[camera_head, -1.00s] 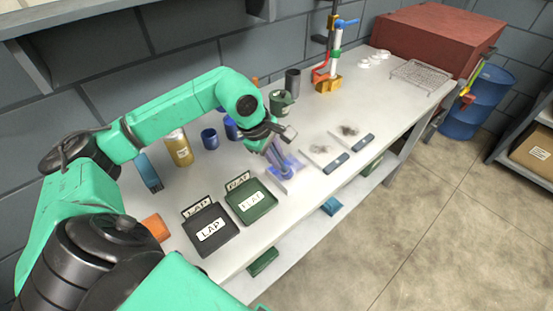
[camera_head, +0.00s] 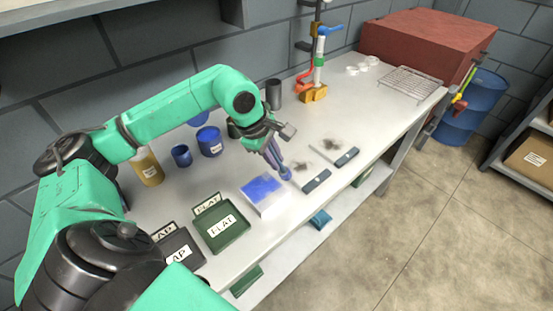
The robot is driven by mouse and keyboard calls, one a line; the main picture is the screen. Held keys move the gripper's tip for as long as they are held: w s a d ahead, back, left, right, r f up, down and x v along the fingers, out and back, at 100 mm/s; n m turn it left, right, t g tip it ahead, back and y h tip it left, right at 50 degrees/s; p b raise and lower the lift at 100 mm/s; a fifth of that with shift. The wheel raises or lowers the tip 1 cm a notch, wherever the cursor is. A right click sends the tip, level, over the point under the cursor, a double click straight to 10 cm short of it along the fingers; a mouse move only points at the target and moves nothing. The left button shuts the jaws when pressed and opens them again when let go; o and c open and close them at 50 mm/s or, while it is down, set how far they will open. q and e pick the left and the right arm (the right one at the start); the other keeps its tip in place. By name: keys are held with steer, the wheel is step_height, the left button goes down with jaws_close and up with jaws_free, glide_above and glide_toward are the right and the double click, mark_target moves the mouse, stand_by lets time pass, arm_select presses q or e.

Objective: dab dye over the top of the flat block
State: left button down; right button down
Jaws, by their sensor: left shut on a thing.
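The flat block (camera_head: 266,194) is a pale, low block on the white bench, with blue dye over much of its top. Pale strips show along its edges. My left gripper (camera_head: 270,145) is shut on a purple-blue dauber (camera_head: 277,160), which slants down. The dauber's rounded tip is at the block's far right corner; I cannot tell whether it touches. A blue pot (camera_head: 209,141) and a smaller blue cup (camera_head: 181,155) stand behind and to the left. My right gripper is not in view.
A green tray marked FLAT (camera_head: 232,238) and a dark tray marked LAP (camera_head: 188,262) lie front left. A clamp stand (camera_head: 316,75) and wire rack (camera_head: 412,85) are farther back.

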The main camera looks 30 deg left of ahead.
arm_select(q)
step_height(320, 180, up, 2)
steer(key=shift+w+r, duration=0.1)
steer(key=shift+r, duration=0.1)
steer(key=p+v, duration=0.1)
steer(key=v, duration=0.1)
steer(key=shift+d+r+p, duration=0.1)
steer(key=shift+r+p, duration=0.15)
steer(key=shift+p, duration=0.15)
step_height(320, 180, up, 2)
steer(key=shift+r+p, duration=0.1)
steer(key=shift+p, duration=0.55)
steer(key=shift+r+p, duration=0.3)
steer(key=shift+r, duration=0.3)
